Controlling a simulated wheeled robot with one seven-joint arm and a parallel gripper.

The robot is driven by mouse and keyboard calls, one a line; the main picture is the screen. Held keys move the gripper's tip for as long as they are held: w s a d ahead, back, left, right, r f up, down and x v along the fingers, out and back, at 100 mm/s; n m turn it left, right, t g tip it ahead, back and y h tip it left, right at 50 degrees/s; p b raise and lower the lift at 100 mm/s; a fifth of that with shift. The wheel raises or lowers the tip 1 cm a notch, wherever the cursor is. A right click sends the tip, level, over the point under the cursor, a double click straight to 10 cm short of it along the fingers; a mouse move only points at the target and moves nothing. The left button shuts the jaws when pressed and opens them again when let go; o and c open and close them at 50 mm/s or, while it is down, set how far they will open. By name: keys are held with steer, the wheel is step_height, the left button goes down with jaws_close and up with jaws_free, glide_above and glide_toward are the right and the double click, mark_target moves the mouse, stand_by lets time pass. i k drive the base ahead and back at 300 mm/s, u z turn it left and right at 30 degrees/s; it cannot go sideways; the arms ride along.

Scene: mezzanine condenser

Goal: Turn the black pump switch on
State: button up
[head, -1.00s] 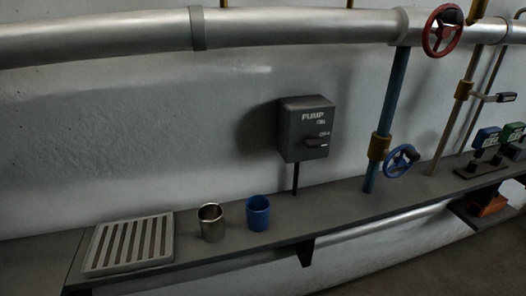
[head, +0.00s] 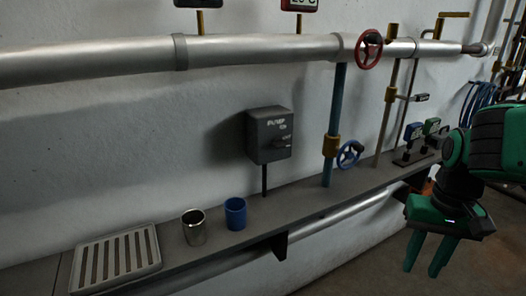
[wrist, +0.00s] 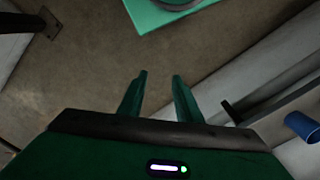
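The black pump switch is a dark box (head: 268,135) labelled PUMP on the white wall, above the shelf, in the head view. Its lever (head: 283,143) sticks out of the front, lying roughly level, low on the face beside small lettering. My green gripper (head: 424,268) is at the lower right of the head view, well to the right of the box and lower, pointing down. In the wrist view my gripper's two fingers (wrist: 157,78) stand apart with nothing between them. The pump switch is not in the wrist view.
The long dark shelf (head: 285,212) carries a slatted tray (head: 157,258), a metal cup (head: 194,227) and a blue cup (head: 235,213). A blue valve wheel (head: 349,154) and blue pipe (head: 336,110) stand right of the box. A red wheel (head: 369,49) is above.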

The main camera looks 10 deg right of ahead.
mark_target(278, 143)
steer(key=z, duration=2.9)
steer(key=i, duration=0.65)
steer(key=u, duration=2.35)
